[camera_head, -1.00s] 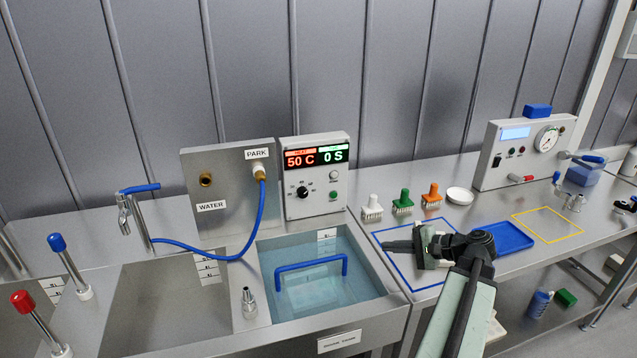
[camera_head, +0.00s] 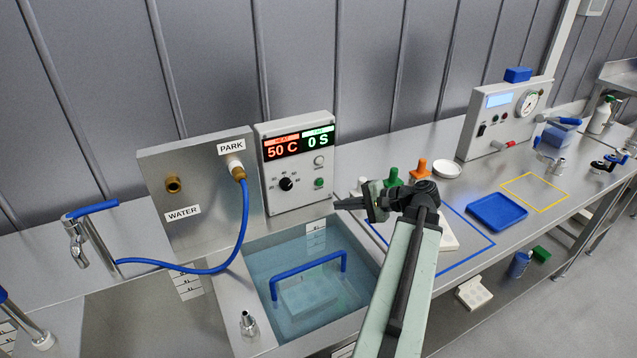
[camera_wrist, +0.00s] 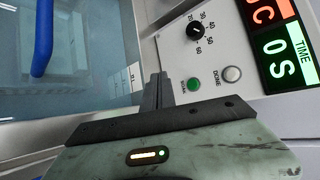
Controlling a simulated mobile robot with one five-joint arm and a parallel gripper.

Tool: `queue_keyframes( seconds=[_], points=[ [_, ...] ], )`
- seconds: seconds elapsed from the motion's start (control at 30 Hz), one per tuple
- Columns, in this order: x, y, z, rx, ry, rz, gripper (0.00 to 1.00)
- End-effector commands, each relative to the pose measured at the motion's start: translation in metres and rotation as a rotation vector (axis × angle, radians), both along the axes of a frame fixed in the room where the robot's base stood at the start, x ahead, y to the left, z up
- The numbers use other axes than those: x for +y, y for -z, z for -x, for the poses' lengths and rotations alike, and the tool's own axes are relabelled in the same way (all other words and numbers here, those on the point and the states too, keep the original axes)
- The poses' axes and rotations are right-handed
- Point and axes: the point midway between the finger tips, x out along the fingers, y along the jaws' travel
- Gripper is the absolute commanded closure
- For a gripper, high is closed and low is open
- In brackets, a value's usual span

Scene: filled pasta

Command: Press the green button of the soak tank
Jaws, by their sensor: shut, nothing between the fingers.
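The green button (camera_head: 319,183) is on the lower right of the soak tank's control box (camera_head: 290,208), below a pale round button. In the wrist view the green button (camera_wrist: 194,84) sits just right of my fingertips, with the white DONE button (camera_wrist: 232,74) beside it. My gripper (camera_head: 338,204) is shut and empty, pointing left, in front of and slightly below the box's right side. In the wrist view the closed fingers (camera_wrist: 158,76) are apart from the button in the picture. The display reads 50 C and 0 S. The soak tank (camera_head: 262,262) holds water and a blue-handled basket (camera_head: 308,272).
A metal panel (camera_head: 160,205) with a blue hose stands left of the box. Brushes, including an orange one (camera_head: 420,170), stand behind my arm. A blue tray (camera_head: 497,212) and a gauge unit (camera_head: 508,118) are on the right. The tank's open water lies below my gripper.

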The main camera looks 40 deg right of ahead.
Motion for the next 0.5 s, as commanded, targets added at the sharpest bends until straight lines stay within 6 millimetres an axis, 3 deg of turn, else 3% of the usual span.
queue_keyframes(
  seconds=[0.5],
  points=[
    [-0.019,0.000,-0.068,0.000,-0.007,0.000,1.00]
  ],
)
